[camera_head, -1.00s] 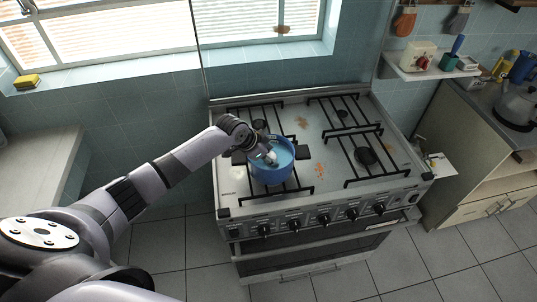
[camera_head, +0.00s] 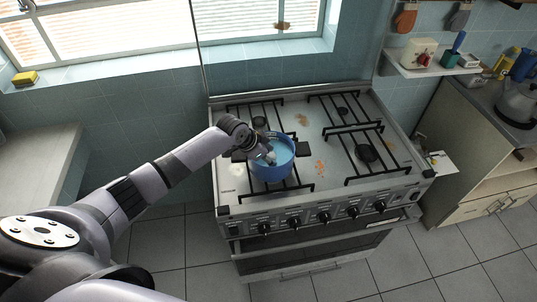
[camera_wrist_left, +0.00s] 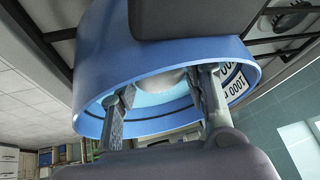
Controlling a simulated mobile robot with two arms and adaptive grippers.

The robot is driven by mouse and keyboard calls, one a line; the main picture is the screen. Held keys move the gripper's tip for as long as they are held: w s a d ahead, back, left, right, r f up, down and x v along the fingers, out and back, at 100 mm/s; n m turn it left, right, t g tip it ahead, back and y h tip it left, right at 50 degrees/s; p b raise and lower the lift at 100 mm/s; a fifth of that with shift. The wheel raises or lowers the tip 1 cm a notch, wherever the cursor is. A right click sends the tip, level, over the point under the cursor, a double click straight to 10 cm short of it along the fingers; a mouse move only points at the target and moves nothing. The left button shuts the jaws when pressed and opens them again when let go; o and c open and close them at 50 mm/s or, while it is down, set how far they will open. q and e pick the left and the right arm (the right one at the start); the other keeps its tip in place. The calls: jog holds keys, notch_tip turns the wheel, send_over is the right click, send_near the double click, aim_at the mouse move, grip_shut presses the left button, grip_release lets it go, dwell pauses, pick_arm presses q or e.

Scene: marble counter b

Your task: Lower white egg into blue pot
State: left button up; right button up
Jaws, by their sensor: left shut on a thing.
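The blue pot (camera_head: 272,173) stands on the front left burner of the stove, with light blue water or lining inside and a dark handle on each side. My left gripper (camera_head: 269,156) reaches down into the pot's mouth from the upper left. In the left wrist view, its two fingers (camera_wrist_left: 166,92) extend inside the pot's rim (camera_wrist_left: 85,122) and are shut on the white egg (camera_wrist_left: 167,80). The egg is partly hidden behind the fingers and rim. I cannot tell whether it touches the bottom. My right gripper is not in view.
The stove (camera_head: 230,183) has several black grates, and its right burners are empty. A wall shelf (camera_head: 436,70) with small items is at the upper right. A kettle (camera_head: 518,102) stands on the right counter. A yellow sponge (camera_head: 25,79) lies on the window sill.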

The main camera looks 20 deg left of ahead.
aim_at(269, 155)
pick_arm(q)
jog(key=shift+f+b, duration=0.55)
jog(key=shift+f, duration=0.3)
dwell(0.4)
jog(key=o, duration=0.8)
notch_tip(269, 155, up, 10)
dwell(0.3)
